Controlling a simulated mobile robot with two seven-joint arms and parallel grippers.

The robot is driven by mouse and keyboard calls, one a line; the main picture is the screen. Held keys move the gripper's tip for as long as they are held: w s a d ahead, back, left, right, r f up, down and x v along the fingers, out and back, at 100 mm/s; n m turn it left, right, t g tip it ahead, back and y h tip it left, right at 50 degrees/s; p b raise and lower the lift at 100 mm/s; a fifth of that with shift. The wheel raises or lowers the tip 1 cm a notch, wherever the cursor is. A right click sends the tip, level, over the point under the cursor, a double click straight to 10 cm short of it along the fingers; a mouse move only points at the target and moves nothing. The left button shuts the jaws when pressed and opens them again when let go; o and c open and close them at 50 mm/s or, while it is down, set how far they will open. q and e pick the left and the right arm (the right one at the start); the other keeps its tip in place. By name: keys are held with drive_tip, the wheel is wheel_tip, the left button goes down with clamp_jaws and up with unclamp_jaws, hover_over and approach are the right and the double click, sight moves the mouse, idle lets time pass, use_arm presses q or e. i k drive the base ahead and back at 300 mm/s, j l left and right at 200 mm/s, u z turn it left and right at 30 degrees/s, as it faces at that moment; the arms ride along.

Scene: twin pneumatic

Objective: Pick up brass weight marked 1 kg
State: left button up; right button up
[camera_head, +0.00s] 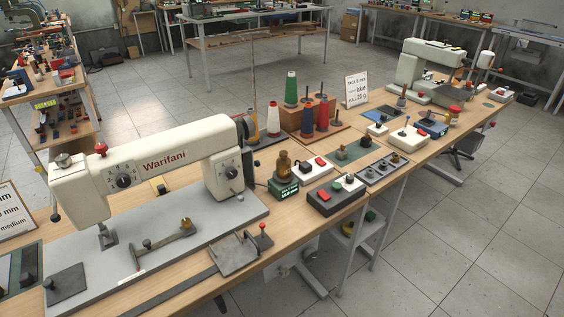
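A brass weight (284,165) with a knob on top stands upright on a small dark green block with a lit display (284,189), right of the large sewing machine (160,160). The weight's marking is too small to read, so I cannot tell if it says 1 kg. Smaller dark and brass-coloured pieces stand on a green mat (352,153) and a grey tray (378,172) farther right; their markings cannot be read either. Neither of my grippers is in view.
Thread cones (307,118) stand behind. A lever fixture (240,252) lies in front. A second sewing machine (430,72) is farther back.

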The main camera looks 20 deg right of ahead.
sight(283, 168)
drive_tip(key=l+u, duration=0.1)
drive_tip(key=u, duration=0.75)
drive_tip(key=l+u, duration=0.85)
drive_tip(key=k+l+u, duration=0.45)
drive_tip(key=l, duration=0.25)
drive_tip(key=k+l, duration=0.2)
drive_tip(key=l, duration=0.25)
drive_tip(key=k+l+u, duration=0.1)
drive_tip(key=k+l, duration=0.15)
drive_tip(key=l, duration=0.15)
